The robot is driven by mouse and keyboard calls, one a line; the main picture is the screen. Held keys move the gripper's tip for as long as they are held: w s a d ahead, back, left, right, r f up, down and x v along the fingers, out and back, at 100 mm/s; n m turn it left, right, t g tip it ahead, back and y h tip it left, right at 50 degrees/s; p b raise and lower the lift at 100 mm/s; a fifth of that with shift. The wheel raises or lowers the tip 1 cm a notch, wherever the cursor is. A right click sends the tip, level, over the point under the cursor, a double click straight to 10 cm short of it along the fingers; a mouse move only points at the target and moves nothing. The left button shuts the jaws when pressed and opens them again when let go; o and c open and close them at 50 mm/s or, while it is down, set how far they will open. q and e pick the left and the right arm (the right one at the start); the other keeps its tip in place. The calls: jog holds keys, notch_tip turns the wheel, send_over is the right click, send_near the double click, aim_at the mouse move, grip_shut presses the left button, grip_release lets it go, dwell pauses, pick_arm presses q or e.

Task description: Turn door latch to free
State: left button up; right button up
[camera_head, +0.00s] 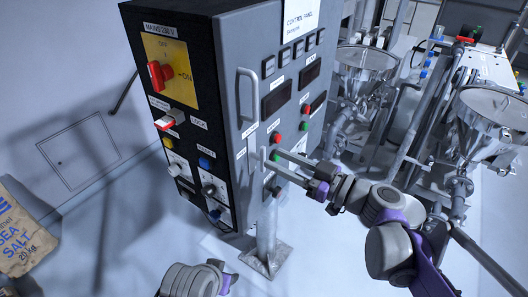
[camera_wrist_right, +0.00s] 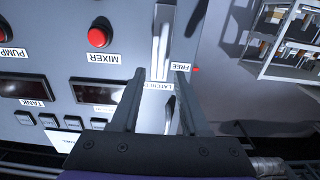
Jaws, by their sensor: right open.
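The door latch is a slim silver lever on the grey cabinet door. It stands upright in the head view (camera_head: 263,157), below the LATCHED label (camera_head: 250,130) and beside the FREE label (camera_head: 241,154). In the right wrist view, which is upside down, the lever (camera_wrist_right: 161,35) ends by the LATCHED label (camera_wrist_right: 158,86), with FREE (camera_wrist_right: 181,67) to one side. My right gripper (camera_head: 271,160) is open near the lever; the lever's end lies between the fingers (camera_wrist_right: 160,74) in the wrist view. I cannot tell whether they touch it.
A vertical door pull (camera_head: 242,95) sits above the latch. Red push-buttons (camera_head: 277,138) are close to my right fingers. The black cabinet side has a red mains switch (camera_head: 160,75). Steel hoppers (camera_head: 366,63) and pipework stand at right. A salt sack (camera_head: 22,235) lies at left.

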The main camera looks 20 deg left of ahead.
aim_at(265, 154)
jog(key=x, duration=0.5)
jog(key=shift+a, duration=0.1)
grip_shut()
